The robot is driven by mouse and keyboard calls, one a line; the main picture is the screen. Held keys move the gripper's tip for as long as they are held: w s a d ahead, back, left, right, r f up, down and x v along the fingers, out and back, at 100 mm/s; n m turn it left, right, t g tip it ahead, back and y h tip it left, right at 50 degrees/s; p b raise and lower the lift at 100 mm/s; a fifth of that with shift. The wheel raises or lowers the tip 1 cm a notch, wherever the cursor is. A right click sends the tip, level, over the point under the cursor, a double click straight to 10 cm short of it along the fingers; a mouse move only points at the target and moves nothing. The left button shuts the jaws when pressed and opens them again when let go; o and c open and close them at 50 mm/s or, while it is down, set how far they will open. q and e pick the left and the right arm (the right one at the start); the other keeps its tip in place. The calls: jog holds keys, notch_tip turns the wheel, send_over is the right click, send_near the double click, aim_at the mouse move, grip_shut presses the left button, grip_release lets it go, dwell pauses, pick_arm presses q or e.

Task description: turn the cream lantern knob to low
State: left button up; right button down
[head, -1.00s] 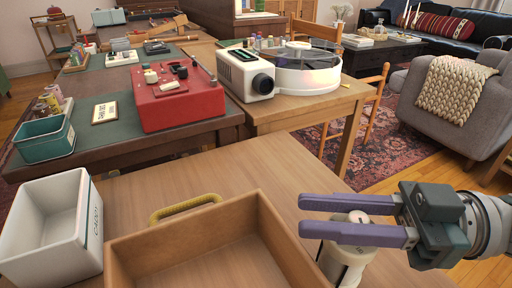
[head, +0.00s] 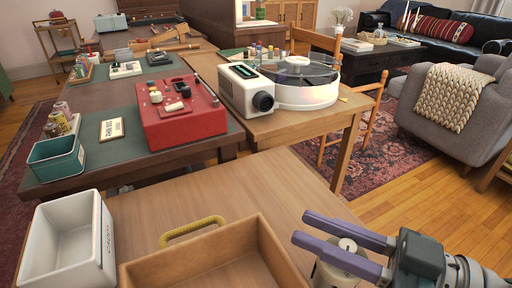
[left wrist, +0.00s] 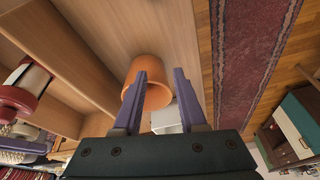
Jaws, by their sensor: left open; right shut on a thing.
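The cream lantern (head: 333,278) stands at the lower right of the head view, on the near wooden table, partly cut off by the frame and covered by my right gripper. Its pale round knob (head: 347,244) shows on top, between the two purple fingers of my right gripper (head: 319,231). Those fingers are closed on the knob, and their tips reach past it to the left. The knob's setting marks are too small to read. My left gripper (left wrist: 160,74) is open in the left wrist view, with nothing between its fingers; an orange cup (left wrist: 150,69) lies beyond them.
A wooden tray (head: 190,247) with a yellow handle sits just left of the lantern. A white bin (head: 104,245) stands further left. A red device (head: 205,124) and a white projector (head: 238,98) stand on tables behind. Bare tabletop lies behind the tray.

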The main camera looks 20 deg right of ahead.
jog(key=shift+w+d+m+t+h+p, duration=0.1)
jog(key=shift+d+m+t+h+p, duration=0.2)
jog(key=shift+m+t+h, duration=0.6)
jog(key=shift+w+d+m+t+h+p, duration=0.15)
jog(key=shift+m+t+h+p, duration=0.2)
jog(key=shift+m+h, duration=1.1)
jog(key=shift+w+d+m+t+h+p, duration=0.1)
jog(key=shift+d+m+t+h+p, duration=0.3)
jog(key=shift+h, duration=1.35)
jog(key=shift+a+m, duration=0.15)
jog(key=shift+m, duration=0.1)
jog(key=c, duration=0.7)
grip_release()
jog(key=shift+o, duration=0.2)
jog(key=s+d, duration=0.1)
jog(key=s, duration=0.9)
jog(key=shift+d, duration=0.25)
jog(key=shift+w, duration=0.1)
